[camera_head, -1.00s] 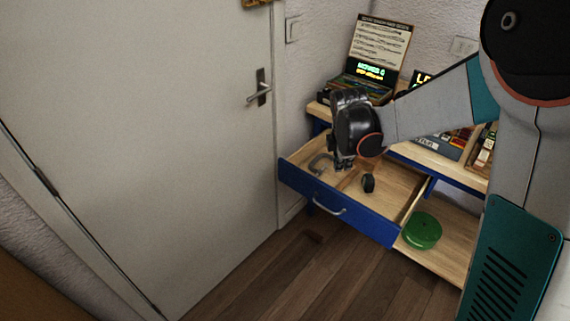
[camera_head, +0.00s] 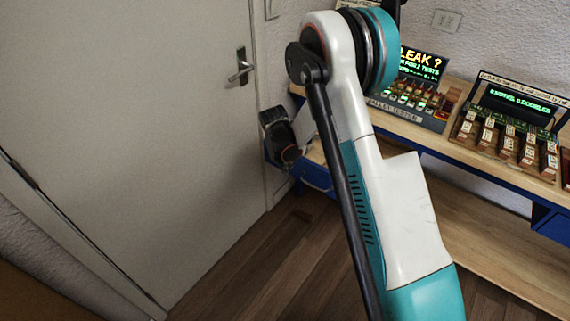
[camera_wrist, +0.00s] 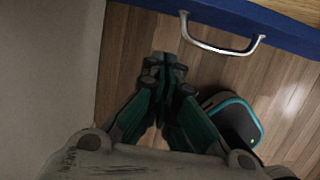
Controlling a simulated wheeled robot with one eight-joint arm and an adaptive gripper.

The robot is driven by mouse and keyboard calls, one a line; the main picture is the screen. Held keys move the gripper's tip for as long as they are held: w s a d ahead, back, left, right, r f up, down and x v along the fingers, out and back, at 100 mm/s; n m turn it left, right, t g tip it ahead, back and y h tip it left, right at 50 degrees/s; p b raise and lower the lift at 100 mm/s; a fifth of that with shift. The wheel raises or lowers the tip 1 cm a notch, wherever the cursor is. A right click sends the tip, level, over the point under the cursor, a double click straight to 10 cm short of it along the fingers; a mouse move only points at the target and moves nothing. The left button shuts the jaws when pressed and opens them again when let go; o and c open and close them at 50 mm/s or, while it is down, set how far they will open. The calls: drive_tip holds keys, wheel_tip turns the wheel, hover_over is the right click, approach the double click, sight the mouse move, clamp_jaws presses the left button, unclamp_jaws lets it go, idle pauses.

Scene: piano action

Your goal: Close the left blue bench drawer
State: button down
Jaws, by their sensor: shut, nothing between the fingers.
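The left blue bench drawer (camera_head: 316,179) shows only as a small piece of blue front beside my forearm in the head view. Most of it is hidden, so I cannot tell there how far out it stands. In the wrist view its blue front (camera_wrist: 285,35) and silver handle (camera_wrist: 222,48) cross the top, with a strip of light wood behind the front at the top right. My gripper (camera_wrist: 163,65) is shut and empty, over the floor in front of the drawer and apart from the handle. In the head view its dark body (camera_head: 281,138) is at the front's left end.
A white door (camera_head: 130,110) with a metal handle (camera_head: 240,68) stands at left, close to my gripper. The wooden bench top (camera_head: 470,150) carries a tester box (camera_head: 408,100) and a second device (camera_head: 510,135). Wooden floor (camera_head: 265,250) is clear in front of the door.

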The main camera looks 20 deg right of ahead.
sight(295, 166)
drive_tip(key=shift+w+d+f+b, duration=0.8)
drive_tip(key=shift+d+f, duration=0.25)
drive_tip(key=shift+f, duration=0.1)
drive_tip(key=shift+w+d+f+b, duration=0.7)
drive_tip(key=shift+w+d+f, duration=0.1)
drive_tip(key=shift+d+f, duration=0.3)
